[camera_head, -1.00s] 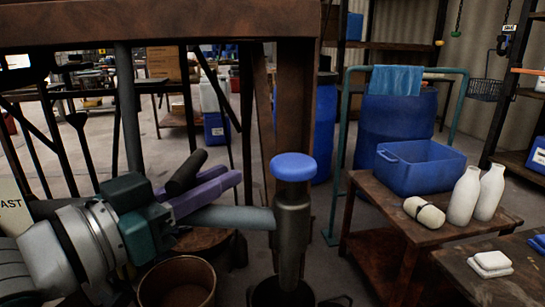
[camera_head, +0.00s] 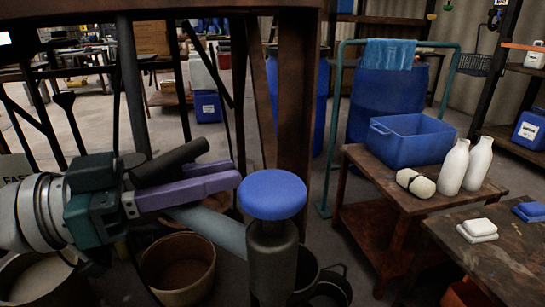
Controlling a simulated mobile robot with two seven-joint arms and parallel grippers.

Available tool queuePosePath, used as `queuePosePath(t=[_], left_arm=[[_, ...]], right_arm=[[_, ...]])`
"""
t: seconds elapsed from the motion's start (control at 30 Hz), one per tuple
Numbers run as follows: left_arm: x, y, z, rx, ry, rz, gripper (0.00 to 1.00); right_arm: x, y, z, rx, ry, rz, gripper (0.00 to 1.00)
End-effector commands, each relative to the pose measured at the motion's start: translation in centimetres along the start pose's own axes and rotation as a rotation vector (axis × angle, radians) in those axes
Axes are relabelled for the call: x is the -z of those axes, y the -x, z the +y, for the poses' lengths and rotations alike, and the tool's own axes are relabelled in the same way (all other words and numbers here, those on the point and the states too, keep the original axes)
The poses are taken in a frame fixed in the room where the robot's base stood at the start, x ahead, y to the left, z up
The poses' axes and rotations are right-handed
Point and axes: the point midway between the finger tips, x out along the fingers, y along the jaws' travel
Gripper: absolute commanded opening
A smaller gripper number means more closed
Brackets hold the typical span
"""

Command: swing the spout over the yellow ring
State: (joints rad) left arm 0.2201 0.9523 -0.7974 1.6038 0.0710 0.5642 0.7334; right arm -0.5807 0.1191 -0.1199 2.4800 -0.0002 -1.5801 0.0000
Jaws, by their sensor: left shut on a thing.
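The spout's grey pipe (camera_head: 216,230) runs up and left from an upright post with a blue cap (camera_head: 272,194). My left gripper (camera_head: 228,176) comes in from the left, with a teal body and purple fingers lying just above the pipe. It is shut, apparently on the dark handle (camera_head: 172,163) beside the fingers; the contact is partly hidden. The pipe's far end is hidden behind my gripper. I cannot make out a yellow ring. My right gripper is not in view.
A tan open tub (camera_head: 178,262) stands on the floor below the pipe. Dark pots (camera_head: 328,290) stand right of the post. A rusty table leg (camera_head: 297,110) rises behind the cap. At right, a brown table holds a blue crate (camera_head: 412,140) and white bottles (camera_head: 466,166).

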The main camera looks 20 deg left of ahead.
Motion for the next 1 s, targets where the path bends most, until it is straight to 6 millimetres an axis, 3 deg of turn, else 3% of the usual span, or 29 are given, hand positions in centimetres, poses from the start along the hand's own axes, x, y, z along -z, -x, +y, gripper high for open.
queuePosePath(t=[0.33,0.37,0.6,0.87,1.0], left_arm=[[0.0,0.0,0.1,-0.003,-0.001,0.0,0.0],[0.0,0.0,0.1,-0.003,-0.001,0.0,0.2],[0.0,0.0,0.0,-0.002,-0.001,0.0,0.47],[0.0,0.1,0.0,-0.001,0.0,-0.001,0.47],[-0.1,1.6,0.0,0.0,0.001,-0.005,0.47]], right_arm=[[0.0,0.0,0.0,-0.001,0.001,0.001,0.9],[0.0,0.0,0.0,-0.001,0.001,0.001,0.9],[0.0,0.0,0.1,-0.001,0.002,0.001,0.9],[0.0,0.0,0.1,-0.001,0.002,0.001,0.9],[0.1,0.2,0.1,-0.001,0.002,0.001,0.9]])
